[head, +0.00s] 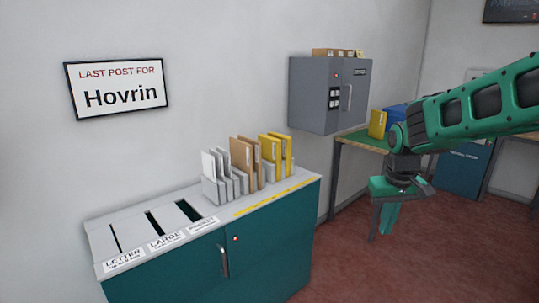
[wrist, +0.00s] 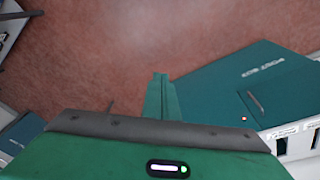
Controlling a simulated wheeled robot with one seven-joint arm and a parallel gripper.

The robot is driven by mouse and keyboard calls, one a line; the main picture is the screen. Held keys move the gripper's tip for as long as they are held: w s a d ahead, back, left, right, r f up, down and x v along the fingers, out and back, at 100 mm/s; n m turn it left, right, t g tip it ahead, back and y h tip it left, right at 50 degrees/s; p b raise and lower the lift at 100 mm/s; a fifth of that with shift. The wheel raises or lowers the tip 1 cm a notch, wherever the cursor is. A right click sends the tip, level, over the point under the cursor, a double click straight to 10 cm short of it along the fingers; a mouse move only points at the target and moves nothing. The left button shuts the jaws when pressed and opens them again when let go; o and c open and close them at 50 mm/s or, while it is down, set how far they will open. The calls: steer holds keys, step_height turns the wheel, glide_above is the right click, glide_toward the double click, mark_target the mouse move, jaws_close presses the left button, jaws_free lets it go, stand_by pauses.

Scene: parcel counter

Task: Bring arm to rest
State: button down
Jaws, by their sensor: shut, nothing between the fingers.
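My green arm (head: 470,110) reaches in from the right side of the head view, raised above the floor. My gripper (head: 383,228) hangs from its end, pointing down, in front of the green-topped table and to the right of the counter. The gripper is shut and empty. In the wrist view, its fingers (wrist: 160,80) are together over the red-brown floor, touching nothing.
A teal counter (head: 195,262) has letter and parcel slots and upright envelopes (head: 215,175) on top. A grey wall box (head: 315,97) hangs behind. A table (head: 352,141) holds a yellow parcel (head: 377,124) and a blue item. Open floor (head: 400,270) lies below my gripper.

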steer(key=s+d+m+g, duration=0.1)
steer(key=s+d+m, duration=0.2)
steer(key=s, duration=1.2)
steer(key=s+d+f+m, duration=0.1)
steer(key=s+d+m, duration=0.2)
steer(key=s+d, duration=0.4)
steer(key=s, duration=0.8)
steer(key=shift+s+f+m+g+y, duration=0.2)
steer(key=shift+s+m+g+y, duration=0.05)
steer(key=shift+m+g+y, duration=0.15)
